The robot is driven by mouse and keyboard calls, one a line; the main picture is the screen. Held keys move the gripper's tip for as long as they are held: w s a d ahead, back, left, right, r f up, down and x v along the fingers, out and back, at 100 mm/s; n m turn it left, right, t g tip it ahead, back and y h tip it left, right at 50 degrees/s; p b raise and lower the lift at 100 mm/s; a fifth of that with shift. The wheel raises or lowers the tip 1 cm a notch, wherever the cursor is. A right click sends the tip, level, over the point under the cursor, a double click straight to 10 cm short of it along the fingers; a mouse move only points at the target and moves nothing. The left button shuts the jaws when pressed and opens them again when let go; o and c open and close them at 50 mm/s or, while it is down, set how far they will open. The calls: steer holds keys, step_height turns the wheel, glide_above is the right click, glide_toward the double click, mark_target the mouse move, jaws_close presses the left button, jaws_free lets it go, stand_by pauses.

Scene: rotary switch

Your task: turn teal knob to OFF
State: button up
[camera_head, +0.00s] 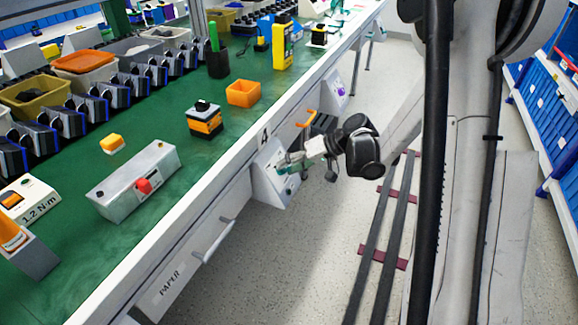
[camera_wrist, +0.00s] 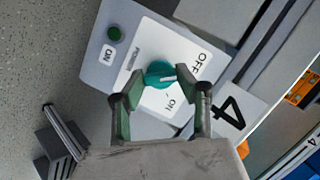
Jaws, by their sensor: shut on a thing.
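The teal knob (camera_wrist: 160,74) sits on a white label plate on a grey switch panel (camera_wrist: 97,69), which also shows in the head view (camera_head: 270,190). The knob's white mark points right in the wrist view, between the OFF print (camera_wrist: 199,62) at upper right and the ON print (camera_wrist: 171,104) at lower right. My gripper (camera_wrist: 160,88) is shut on the knob, one finger on each side of it; the exact contact is hard to see. In the head view my gripper (camera_head: 288,163) reaches the panel from the right, and the knob is mostly hidden there.
A green button (camera_wrist: 114,34) with its own ON label is on the same panel. An orange handle (camera_head: 306,118) and another panel with a purple knob (camera_head: 341,90) are farther along the bench front. A drawer handle (camera_head: 219,243) is nearer.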

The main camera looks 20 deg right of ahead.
steer(key=shift+n, duration=0.7)
steer(key=o, duration=1.1)
steer(key=v, duration=1.2)
steer(key=shift+a+r, duration=0.2)
